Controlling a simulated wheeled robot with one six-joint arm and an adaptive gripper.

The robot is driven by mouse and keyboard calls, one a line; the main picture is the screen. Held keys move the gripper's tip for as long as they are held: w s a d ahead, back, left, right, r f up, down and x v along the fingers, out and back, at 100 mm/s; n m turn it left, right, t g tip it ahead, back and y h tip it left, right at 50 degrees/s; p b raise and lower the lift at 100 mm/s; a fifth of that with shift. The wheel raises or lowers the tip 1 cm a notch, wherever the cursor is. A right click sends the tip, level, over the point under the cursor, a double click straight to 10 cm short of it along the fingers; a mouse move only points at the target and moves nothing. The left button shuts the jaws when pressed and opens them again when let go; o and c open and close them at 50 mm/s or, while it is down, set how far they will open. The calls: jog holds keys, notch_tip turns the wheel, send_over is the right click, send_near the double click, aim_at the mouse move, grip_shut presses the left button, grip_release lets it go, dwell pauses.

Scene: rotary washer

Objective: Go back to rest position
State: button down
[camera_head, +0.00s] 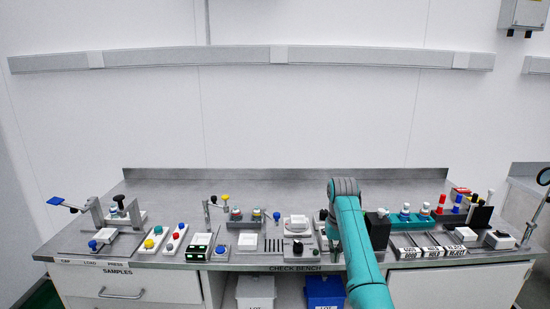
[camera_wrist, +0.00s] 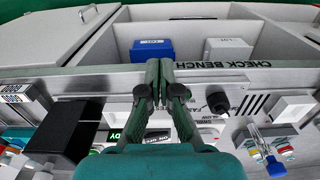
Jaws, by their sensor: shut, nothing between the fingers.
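My gripper (camera_wrist: 160,72) is shut, with its two fingertips together and nothing between them. In the wrist view the fingertips lie over the front edge of the check bench (camera_wrist: 100,80), with labelled devices around and below them. In the head view my teal arm reaches forward over the bench (camera_head: 290,185), right of the middle. The gripper itself is hidden behind the arm there. Whether the fingers touch anything cannot be told.
A black-knobbed device (camera_head: 297,247) stands just left of my arm, and a black block (camera_head: 378,230) just right. Button boxes (camera_head: 152,240) and a lever press (camera_head: 95,212) stand further left. Labelled slots (camera_head: 430,245) are at right. Blue (camera_head: 323,290) and white (camera_head: 256,290) bins sit below.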

jog(key=s+f+t, duration=0.2)
jog(key=s+f, duration=0.3)
jog(key=f, duration=0.9)
jog(key=s+f+t, duration=0.2)
jog(key=s+f, duration=0.3)
jog(key=f, duration=0.8)
jog(key=s+f+t, duration=0.2)
jog(key=s+f, duration=0.3)
jog(key=s, duration=0.5)
jog(key=s+f+t, duration=0.1)
jog(key=s+f, duration=0.4)
jog(key=s, duration=0.5)
jog(key=s+r+t, duration=0.2)
jog(key=s+r, duration=0.2)
jog(key=s, duration=0.8)
jog(key=s+r+t, duration=0.2)
jog(key=s+r, duration=0.3)
jog(key=s, duration=0.6)
jog(key=s+r+t, duration=0.2)
jog(key=s+r, duration=0.4)
jog(key=r, duration=0.4)
jog(key=s+r+t, duration=0.1)
jog(key=s+r, duration=0.6)
jog(key=r, duration=0.4)
jog(key=shift+s+t, duration=0.2)
jog(key=shift+t, duration=0.2)
